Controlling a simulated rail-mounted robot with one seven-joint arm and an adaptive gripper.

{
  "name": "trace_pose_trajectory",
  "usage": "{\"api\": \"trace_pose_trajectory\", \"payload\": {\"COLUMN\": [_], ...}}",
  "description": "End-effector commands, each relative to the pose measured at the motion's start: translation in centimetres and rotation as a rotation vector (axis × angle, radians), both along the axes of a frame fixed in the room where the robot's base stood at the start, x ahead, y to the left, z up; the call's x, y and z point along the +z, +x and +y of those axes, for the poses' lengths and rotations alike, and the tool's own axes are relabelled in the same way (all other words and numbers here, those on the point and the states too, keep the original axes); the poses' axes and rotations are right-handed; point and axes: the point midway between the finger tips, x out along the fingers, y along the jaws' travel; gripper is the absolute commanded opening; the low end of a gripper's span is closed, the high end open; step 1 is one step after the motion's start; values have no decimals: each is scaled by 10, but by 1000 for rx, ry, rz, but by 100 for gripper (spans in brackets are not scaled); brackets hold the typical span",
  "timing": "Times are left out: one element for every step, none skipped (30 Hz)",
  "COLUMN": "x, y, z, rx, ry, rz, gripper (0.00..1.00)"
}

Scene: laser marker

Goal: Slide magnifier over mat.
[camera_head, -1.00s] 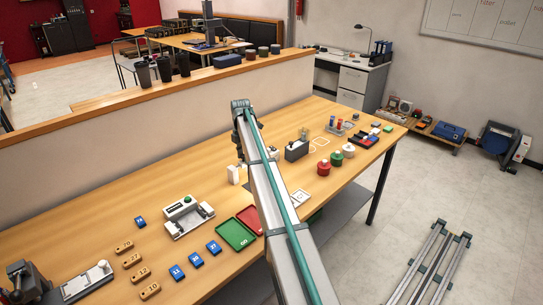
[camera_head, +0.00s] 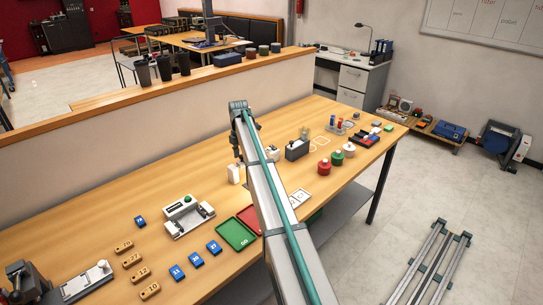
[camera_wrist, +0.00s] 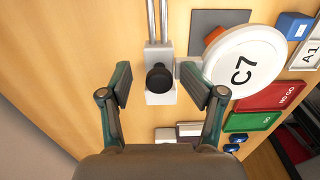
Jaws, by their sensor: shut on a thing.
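The magnifier has a pale grey base (camera_wrist: 160,98) with a black knob (camera_wrist: 158,77) in the wrist view. Its round white-rimmed lens (camera_wrist: 244,62) reaches out to the right and shows a large "C7". The dark grey square mat (camera_wrist: 215,20) lies beyond the lens; the lens overlaps its near edge and hides part of it. My gripper (camera_wrist: 160,85) is shut on the magnifier, one finger either side of the knob; the exact contact is unclear. In the head view my gripper (camera_head: 237,147) is low over the bench, and my arm hides much of this area.
Two metal rods (camera_wrist: 157,20) run away from the magnifier base. A red NO GO tray (camera_wrist: 270,97) and a green GO tray (camera_wrist: 250,121) lie to the right, with a blue block (camera_wrist: 294,25) above them. A black box (camera_head: 297,150) stands beyond my arm.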

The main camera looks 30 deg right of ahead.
Motion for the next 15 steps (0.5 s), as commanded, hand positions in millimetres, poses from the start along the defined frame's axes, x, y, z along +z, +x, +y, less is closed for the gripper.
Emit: {"api": "trace_pose_trajectory", "payload": {"x": [-1,-1,-1,-1,-1,0,1,2,5,7,9,13,16,19,23], "y": [1,1,1,1,1,1,1,1,1,1,1,1,1,1,1], "z": [0,0,0,0,0,0,0,0,0,0,0,0,0,0,0], "rx": [0,0,0,0,0,0,0,0,0,0,0,0,0,0,0], "ry": [0,0,0,0,0,0,0,0,0,0,0,-1,-1,-1,-1], "rz": [-2,-2,-2,-2,-2,-2,-2,-2,-2,-2,-2,-1,-1,-1,-1], "gripper": [54,54,54,54,54,54,54,54,54,54,54,54,54,54,54]}}
